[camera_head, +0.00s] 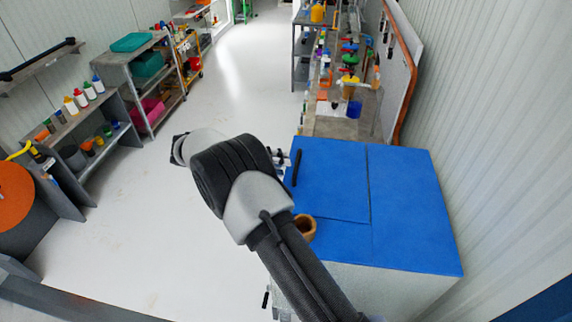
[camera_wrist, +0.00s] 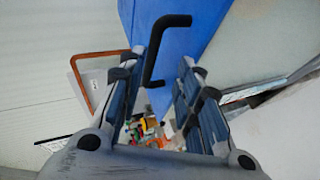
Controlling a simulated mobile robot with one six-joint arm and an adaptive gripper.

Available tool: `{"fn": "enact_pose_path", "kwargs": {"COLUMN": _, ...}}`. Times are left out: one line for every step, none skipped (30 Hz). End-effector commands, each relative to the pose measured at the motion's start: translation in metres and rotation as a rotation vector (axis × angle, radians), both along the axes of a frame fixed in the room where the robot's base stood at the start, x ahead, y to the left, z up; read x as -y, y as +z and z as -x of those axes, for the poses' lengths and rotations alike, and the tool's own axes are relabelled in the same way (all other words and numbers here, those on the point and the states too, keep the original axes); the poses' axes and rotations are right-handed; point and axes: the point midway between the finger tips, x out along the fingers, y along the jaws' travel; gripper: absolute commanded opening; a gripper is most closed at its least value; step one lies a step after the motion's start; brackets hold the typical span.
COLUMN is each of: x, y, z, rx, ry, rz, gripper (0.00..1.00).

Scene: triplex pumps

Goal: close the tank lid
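The tank (camera_head: 415,210) has a blue top with a rectangular lid (camera_head: 335,175) at its far left part. The lid looks about level with the top around it; I cannot tell whether it is fully down. A black bar handle (camera_head: 297,168) stands near the lid's left edge. My gripper (camera_head: 282,158) is mostly hidden behind my arm, just left of the handle. In the wrist view my gripper (camera_wrist: 158,62) is open, and the bent black handle (camera_wrist: 152,65) shows between its fingers, with the blue lid (camera_wrist: 195,20) beyond. I see no grip on it.
A brown ring-shaped port (camera_head: 305,228) sits at the tank's near left edge, close to my arm. A cluttered bench (camera_head: 340,125) stands behind the tank and a wall runs along the right. The floor (camera_head: 235,90) to the left is clear, with shelves beyond.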

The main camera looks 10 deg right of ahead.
Motion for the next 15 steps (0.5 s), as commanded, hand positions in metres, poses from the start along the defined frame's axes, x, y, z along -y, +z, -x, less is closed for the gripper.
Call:
{"fn": "enact_pose_path", "kwargs": {"x": -0.012, "y": 0.004, "z": -0.001, "rx": 0.004, "ry": 0.004, "rz": -0.001, "gripper": 0.32}}
{"fn": "enact_pose_path", "kwargs": {"x": -0.018, "y": 0.007, "z": 0.000, "rx": 0.003, "ry": 0.004, "rz": 0.000, "gripper": 0.32}}
{"fn": "enact_pose_path", "kwargs": {"x": -0.027, "y": 0.010, "z": 0.000, "rx": 0.002, "ry": 0.005, "rz": -0.001, "gripper": 0.32}}
{"fn": "enact_pose_path", "kwargs": {"x": -0.032, "y": 0.013, "z": 0.001, "rx": 0.003, "ry": 0.003, "rz": 0.000, "gripper": 0.32}}
{"fn": "enact_pose_path", "kwargs": {"x": -0.038, "y": 0.015, "z": 0.001, "rx": 0.003, "ry": 0.004, "rz": -0.001, "gripper": 0.32}}
{"fn": "enact_pose_path", "kwargs": {"x": -0.046, "y": 0.018, "z": 0.001, "rx": 0.001, "ry": 0.003, "rz": 0.000, "gripper": 0.32}}
{"fn": "enact_pose_path", "kwargs": {"x": -0.051, "y": 0.020, "z": 0.002, "rx": 0.001, "ry": 0.003, "rz": -0.001, "gripper": 0.32}}
{"fn": "enact_pose_path", "kwargs": {"x": -0.055, "y": 0.022, "z": 0.002, "rx": 0.002, "ry": 0.002, "rz": -0.002, "gripper": 0.32}}
{"fn": "enact_pose_path", "kwargs": {"x": -0.061, "y": 0.024, "z": 0.002, "rx": 0.001, "ry": 0.002, "rz": -0.001, "gripper": 0.32}}
{"fn": "enact_pose_path", "kwargs": {"x": -0.064, "y": 0.026, "z": 0.002, "rx": 0.001, "ry": 0.003, "rz": 0.000, "gripper": 0.32}}
{"fn": "enact_pose_path", "kwargs": {"x": -0.068, "y": 0.028, "z": 0.003, "rx": 0.000, "ry": 0.002, "rz": 0.000, "gripper": 0.32}}
{"fn": "enact_pose_path", "kwargs": {"x": -0.071, "y": 0.030, "z": 0.002, "rx": 0.001, "ry": 0.002, "rz": -0.001, "gripper": 0.32}}
{"fn": "enact_pose_path", "kwargs": {"x": -0.073, "y": 0.030, "z": 0.003, "rx": 0.000, "ry": 0.001, "rz": -0.001, "gripper": 0.32}}
{"fn": "enact_pose_path", "kwargs": {"x": -0.075, "y": 0.031, "z": 0.003, "rx": 0.000, "ry": 0.001, "rz": 0.000, "gripper": 0.32}}
{"fn": "enact_pose_path", "kwargs": {"x": -0.076, "y": 0.032, "z": 0.003, "rx": 0.000, "ry": 0.000, "rz": 0.000, "gripper": 0.32}}
